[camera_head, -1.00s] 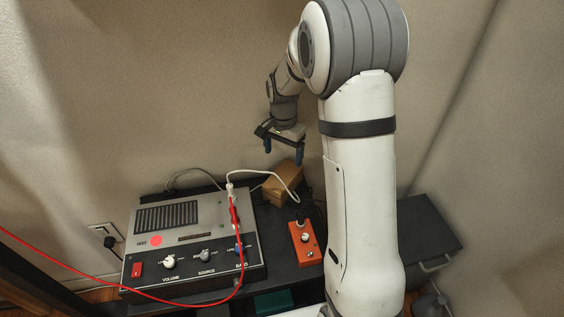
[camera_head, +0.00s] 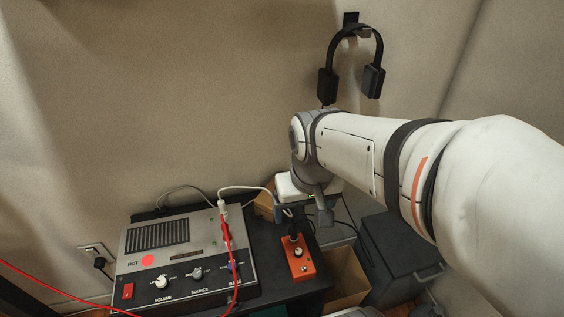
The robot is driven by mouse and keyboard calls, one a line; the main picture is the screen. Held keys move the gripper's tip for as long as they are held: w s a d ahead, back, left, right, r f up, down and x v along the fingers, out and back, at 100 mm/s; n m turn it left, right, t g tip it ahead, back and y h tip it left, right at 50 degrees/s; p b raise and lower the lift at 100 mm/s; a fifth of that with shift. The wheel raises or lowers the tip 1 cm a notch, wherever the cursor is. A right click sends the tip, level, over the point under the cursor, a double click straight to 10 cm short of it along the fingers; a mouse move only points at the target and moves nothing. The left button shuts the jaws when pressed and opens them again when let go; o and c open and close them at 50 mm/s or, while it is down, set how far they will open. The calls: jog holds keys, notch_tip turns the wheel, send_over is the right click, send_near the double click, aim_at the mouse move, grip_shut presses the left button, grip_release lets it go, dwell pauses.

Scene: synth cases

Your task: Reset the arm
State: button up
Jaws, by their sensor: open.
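My arm (camera_head: 360,150) reaches in from the right, with its long white link almost level across the picture. My gripper (camera_head: 303,212) hangs from its end at the centre, pointing down, with its jaws open. Part of it is hidden by my own wrist, and I see nothing held between the fingers. It is over or in front of the back of the dark bench, just above the orange box (camera_head: 298,262) in the picture. I cannot tell the exact gap to the bench or cables.
A grey amplifier (camera_head: 180,250) with red and white cables stands on the dark bench (camera_head: 270,285) at left. A wooden block (camera_head: 264,203) is behind it. An open cardboard box (camera_head: 347,275) and dark cabinet (camera_head: 400,255) are at right. Headphones (camera_head: 373,80) hang on the wall above my arm.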

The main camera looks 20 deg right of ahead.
jog(key=shift+s+a, duration=0.1)
jog(key=shift+s, duration=0.35)
